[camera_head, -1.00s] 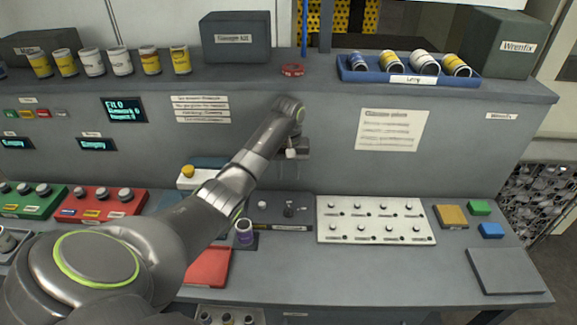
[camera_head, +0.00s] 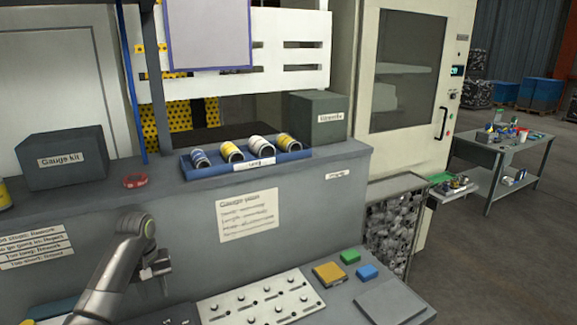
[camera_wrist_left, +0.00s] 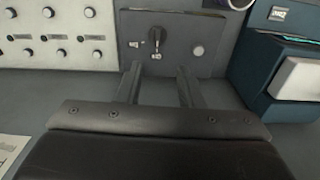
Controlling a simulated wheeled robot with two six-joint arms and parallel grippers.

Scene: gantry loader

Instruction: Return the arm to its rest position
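My left arm comes in from the lower left of the head view, and its gripper (camera_head: 164,285) hangs in front of the bench's upright panel. In the left wrist view the two fingers (camera_wrist_left: 159,88) are apart with nothing between them, so the gripper is open and empty. Beyond the fingertips is a grey plate (camera_wrist_left: 206,66) with a dark knob (camera_wrist_left: 155,37) and a pale round button (camera_wrist_left: 198,52). The fingers appear clear of it. My right gripper is in neither view.
A blue tray (camera_head: 247,163) of cans sits on the upper shelf. A teal box (camera_wrist_left: 285,62) stands right of the fingers.

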